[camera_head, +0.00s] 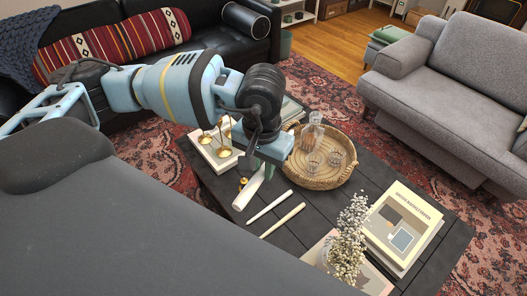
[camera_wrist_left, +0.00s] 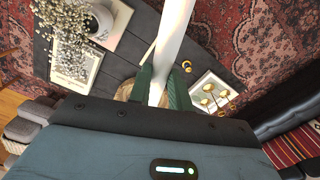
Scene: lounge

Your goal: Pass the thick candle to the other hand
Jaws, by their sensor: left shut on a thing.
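My left gripper (camera_head: 268,164) is over the dark coffee table, shut on the thick white candle (camera_head: 249,192). The candle slants down and left from the fingers in the head view. In the left wrist view the candle (camera_wrist_left: 174,32) rises between the two green fingers of the left gripper (camera_wrist_left: 161,88), and its top runs out of the picture. The arm hides part of the grip in the head view. My right gripper is in neither view.
Two thin cream candles (camera_head: 269,206) (camera_head: 283,220) lie on the table (camera_head: 310,202). A wicker tray (camera_head: 320,182) with a carafe and glasses is beyond. Brass holders (camera_head: 224,152) stand on a white book. A flower vase and books (camera_head: 402,222) are at right. Sofas surround the table.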

